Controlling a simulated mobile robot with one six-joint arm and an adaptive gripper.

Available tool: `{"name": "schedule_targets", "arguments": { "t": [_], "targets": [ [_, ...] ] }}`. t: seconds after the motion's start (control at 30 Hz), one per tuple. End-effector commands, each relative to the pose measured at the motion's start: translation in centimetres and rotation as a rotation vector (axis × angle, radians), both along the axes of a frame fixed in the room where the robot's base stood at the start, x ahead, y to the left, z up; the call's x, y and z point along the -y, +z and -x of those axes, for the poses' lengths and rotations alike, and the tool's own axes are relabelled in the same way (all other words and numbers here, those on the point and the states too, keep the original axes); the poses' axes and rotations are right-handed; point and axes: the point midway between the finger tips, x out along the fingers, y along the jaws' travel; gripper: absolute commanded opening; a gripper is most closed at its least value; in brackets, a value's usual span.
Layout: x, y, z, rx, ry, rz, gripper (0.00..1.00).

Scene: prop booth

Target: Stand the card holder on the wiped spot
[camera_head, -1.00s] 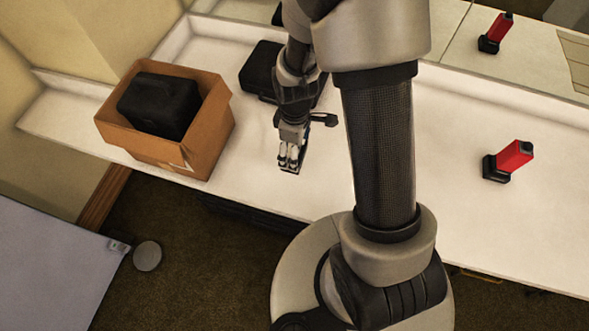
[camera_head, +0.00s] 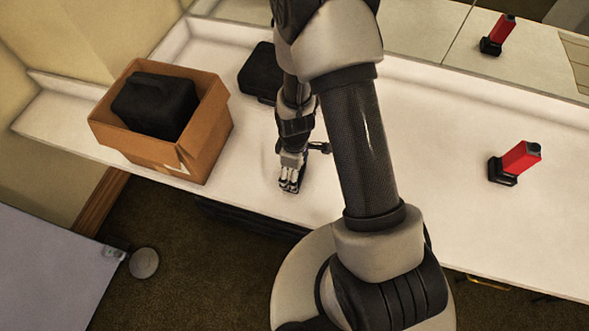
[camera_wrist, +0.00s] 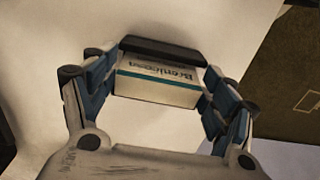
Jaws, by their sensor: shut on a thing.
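The card holder (camera_wrist: 160,87) is between the fingers in the wrist view. It shows a white face with dark lettering and a black strip along its far side. My gripper (camera_wrist: 163,74) is shut on it. In the head view my gripper (camera_head: 289,182) points down over the white counter (camera_head: 400,170), near its front edge. The holder is mostly hidden by the fingers there, and I cannot tell whether it touches the counter. I cannot make out a wiped spot on the counter.
A cardboard box (camera_head: 212,128) holding a black case (camera_head: 155,105) stands to the left. Another black case (camera_head: 257,72) lies behind my gripper. A red device on a black base (camera_head: 520,157) stands to the right, mirrored behind (camera_head: 498,33). The counter between is clear.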

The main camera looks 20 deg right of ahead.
Motion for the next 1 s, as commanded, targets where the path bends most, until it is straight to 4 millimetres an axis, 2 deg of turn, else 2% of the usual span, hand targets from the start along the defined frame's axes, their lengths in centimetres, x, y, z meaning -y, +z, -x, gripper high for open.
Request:
{"name": "schedule_targets", "arguments": {
  "t": [0.17,0.2,0.47,0.87,1.0],
  "targets": [
    [0.0,-0.5,0.0,0.0,0.0,0.0,0.5],
    [0.0,-0.4,0.0,0.0,0.0,0.0,0.81],
    [0.0,-0.3,0.0,0.0,0.0,0.0,0.98],
    [0.0,-0.2,0.0,0.0,0.0,0.0,0.98],
    [0.0,1.2,-0.1,0.002,0.0,0.0,0.98]
  ]
}}
